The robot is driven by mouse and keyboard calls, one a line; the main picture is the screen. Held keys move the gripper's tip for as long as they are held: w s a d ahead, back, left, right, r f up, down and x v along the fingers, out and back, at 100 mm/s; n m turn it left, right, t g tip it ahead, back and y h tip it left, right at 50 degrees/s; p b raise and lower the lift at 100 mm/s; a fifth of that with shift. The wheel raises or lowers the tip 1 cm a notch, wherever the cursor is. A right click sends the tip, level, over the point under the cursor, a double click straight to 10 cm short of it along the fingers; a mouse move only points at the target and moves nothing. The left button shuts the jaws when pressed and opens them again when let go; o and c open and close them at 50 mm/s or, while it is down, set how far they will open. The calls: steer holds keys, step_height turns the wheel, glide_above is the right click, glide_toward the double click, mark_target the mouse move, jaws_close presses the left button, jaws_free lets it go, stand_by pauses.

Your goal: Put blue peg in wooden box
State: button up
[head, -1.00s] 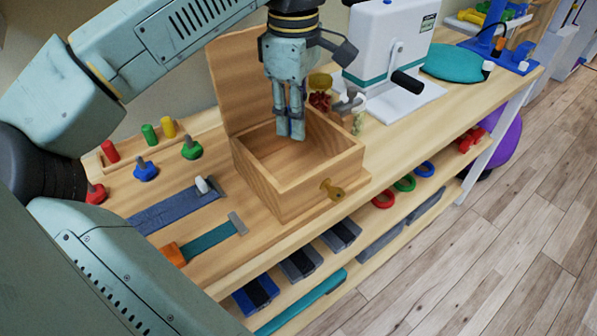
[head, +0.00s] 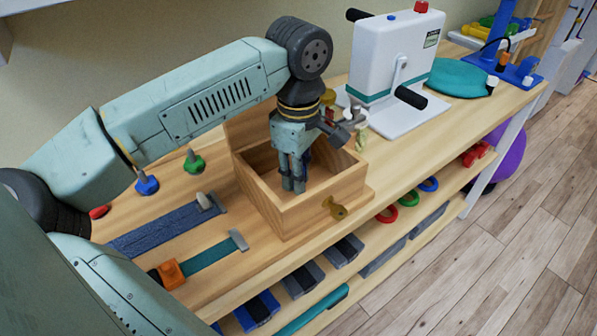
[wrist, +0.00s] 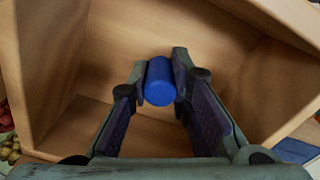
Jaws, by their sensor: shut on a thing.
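The wooden box (head: 272,206) stands on the bench with its lid (head: 247,128) raised at the back and a brass latch (head: 336,209) on its front. My gripper (head: 293,186) points down through the open top, with its fingertips inside the box walls. In the wrist view, my gripper (wrist: 160,85) is shut on the blue peg (wrist: 160,82), which sits between the fingertips above the bare box floor (wrist: 225,75). I cannot tell whether the peg touches the floor. In the head view the fingers mostly hide the peg.
Blue (head: 147,184) and green (head: 194,162) knobs and two strap strips (head: 165,228) lie left of the box. A white crank machine (head: 392,60) stands right of it. Small jars are close behind the box's right side. A lower shelf holds rings (head: 408,197) and bins.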

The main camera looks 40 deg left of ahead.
steer(key=shift+f, duration=0.15)
steer(key=o, duration=0.9)
steer(key=shift+r, duration=0.35)
step_height(320, 180, up, 12)
steer(key=shift+f+b, duration=0.15)
steer(key=shift+b, duration=0.6)
